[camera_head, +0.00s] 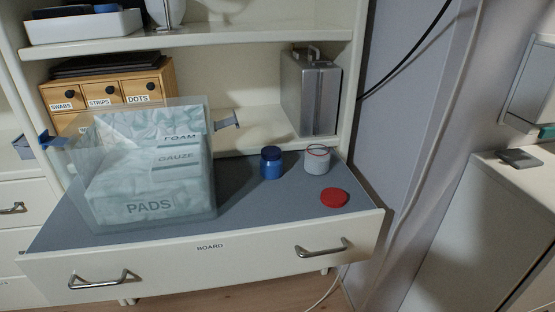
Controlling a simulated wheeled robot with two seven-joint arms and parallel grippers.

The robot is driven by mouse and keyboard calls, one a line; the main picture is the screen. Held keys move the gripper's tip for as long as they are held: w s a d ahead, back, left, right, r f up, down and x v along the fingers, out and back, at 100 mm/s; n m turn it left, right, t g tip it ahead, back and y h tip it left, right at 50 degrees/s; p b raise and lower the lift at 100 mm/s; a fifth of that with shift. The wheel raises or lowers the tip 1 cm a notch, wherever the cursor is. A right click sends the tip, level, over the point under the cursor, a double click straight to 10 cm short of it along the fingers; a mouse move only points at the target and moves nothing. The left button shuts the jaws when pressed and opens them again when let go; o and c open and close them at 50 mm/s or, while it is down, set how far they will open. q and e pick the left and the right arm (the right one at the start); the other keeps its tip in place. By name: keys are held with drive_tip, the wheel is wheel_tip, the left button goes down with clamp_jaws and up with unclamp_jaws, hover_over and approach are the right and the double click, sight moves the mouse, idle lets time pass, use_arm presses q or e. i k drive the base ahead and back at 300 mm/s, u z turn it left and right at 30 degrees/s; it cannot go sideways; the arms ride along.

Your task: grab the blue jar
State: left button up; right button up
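The blue jar (271,164) stands upright on the grey top of the pulled-out board (258,212), with a dark blue lid on it. It is right of the clear box and left of a white jar, apart from both. Its front and top are unobstructed. Neither of my grippers is in view.
A clear box (197,204) holding packs marked FOAM, GAUZE and PADS covers the board's left side. A white jar (317,162) with a red rim and a red lid (333,197) are on the right. A metal case (311,92) stands behind. The board before the blue jar is clear.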

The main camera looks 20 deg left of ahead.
sight(269, 169)
drive_tip(key=u, duration=0.8)
drive_tip(key=i, duration=0.45)
drive_tip(key=u, duration=0.3)
